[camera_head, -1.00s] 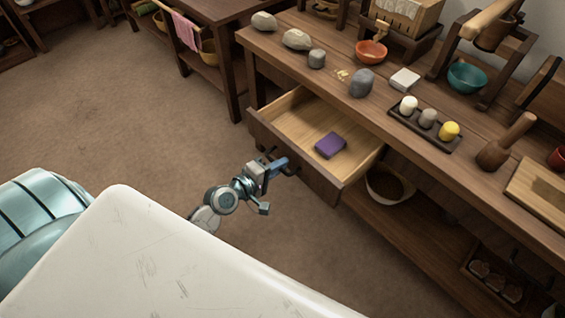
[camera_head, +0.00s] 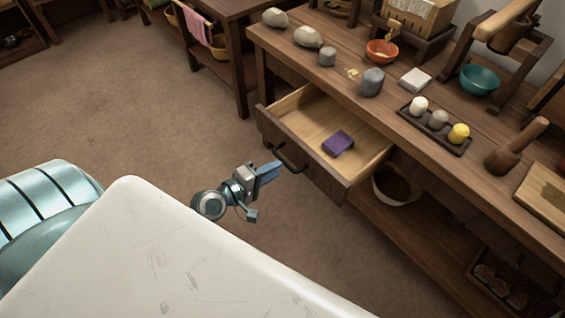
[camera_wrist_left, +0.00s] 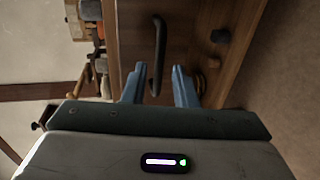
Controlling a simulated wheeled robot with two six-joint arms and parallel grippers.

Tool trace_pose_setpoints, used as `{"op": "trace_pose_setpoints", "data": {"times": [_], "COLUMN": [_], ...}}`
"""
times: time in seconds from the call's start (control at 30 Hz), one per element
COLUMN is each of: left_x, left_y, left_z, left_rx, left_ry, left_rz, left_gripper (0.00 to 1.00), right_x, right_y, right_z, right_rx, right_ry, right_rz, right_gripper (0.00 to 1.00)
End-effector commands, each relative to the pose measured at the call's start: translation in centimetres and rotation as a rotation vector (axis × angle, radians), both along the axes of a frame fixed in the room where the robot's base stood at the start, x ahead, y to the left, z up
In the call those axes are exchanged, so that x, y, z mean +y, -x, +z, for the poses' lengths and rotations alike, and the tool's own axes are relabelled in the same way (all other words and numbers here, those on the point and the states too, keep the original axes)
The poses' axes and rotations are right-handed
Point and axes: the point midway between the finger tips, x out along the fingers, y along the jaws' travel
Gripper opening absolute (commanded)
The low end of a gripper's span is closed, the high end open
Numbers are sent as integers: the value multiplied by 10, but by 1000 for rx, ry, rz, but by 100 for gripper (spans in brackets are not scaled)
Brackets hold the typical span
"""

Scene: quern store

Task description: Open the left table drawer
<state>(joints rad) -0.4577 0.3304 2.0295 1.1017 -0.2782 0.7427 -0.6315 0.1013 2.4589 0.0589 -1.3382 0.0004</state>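The left table drawer (camera_head: 310,160) is pulled well out of the wooden table (camera_head: 400,130). A purple block (camera_head: 338,143) lies inside it. Its dark bar handle (camera_head: 289,158) is on the front panel. The handle also shows in the left wrist view (camera_wrist_left: 157,55), ahead of the fingers. My left gripper (camera_head: 271,170) is just in front of the drawer front, pointing at it. My right gripper is not in view.
A pale bowl (camera_head: 391,187) stands on the lower shelf. Bare floor (camera_head: 130,120) lies left of the drawer.

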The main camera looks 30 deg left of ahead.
Motion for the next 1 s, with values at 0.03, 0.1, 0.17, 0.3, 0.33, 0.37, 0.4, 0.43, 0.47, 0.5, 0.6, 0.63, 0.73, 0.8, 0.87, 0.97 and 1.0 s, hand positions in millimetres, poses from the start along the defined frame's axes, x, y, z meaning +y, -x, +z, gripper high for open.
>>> {"op": "trace_pose_setpoints", "data": {"times": [0.03,0.1,0.17,0.3,0.33,0.37,0.4,0.43,0.47,0.5,0.6,0.63,0.73,0.8,0.87,0.97,1.0], "left_x": [4,8,10,16,17,17,18,18,18,18,19,19,19,19,19,19,19], "left_y": [10,21,30,44,45,47,49,50,51,51,51,51,51,51,51,51,51], "left_z": [1,3,5,9,9,10,10,11,11,12,12,12,12,12,12,12,12], "left_rx": [2,2,3,1,1,1,1,0,0,-1,-2,-2,-1,-1,-1,-1,-1], "left_ry": [-3,-2,-1,0,0,0,0,1,1,1,2,2,1,1,1,1,1], "left_rz": [-3,-2,-3,-1,0,-1,-1,-1,0,0,0,0,0,0,0,0,0], "left_gripper": [25,25,25,25,25,25,25,25,25,25,25,25,25,25,25,25,25], "right_x": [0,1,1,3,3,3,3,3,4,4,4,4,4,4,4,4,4], "right_y": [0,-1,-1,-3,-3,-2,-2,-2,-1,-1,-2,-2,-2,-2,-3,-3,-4], "right_z": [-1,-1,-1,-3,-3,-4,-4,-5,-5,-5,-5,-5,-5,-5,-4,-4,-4], "right_rx": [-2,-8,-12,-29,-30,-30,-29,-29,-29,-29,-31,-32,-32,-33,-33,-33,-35], "right_ry": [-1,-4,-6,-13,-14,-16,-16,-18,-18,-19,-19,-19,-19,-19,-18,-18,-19], "right_rz": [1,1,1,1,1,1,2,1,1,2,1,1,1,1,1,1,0], "right_gripper": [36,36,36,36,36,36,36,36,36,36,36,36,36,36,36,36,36]}}
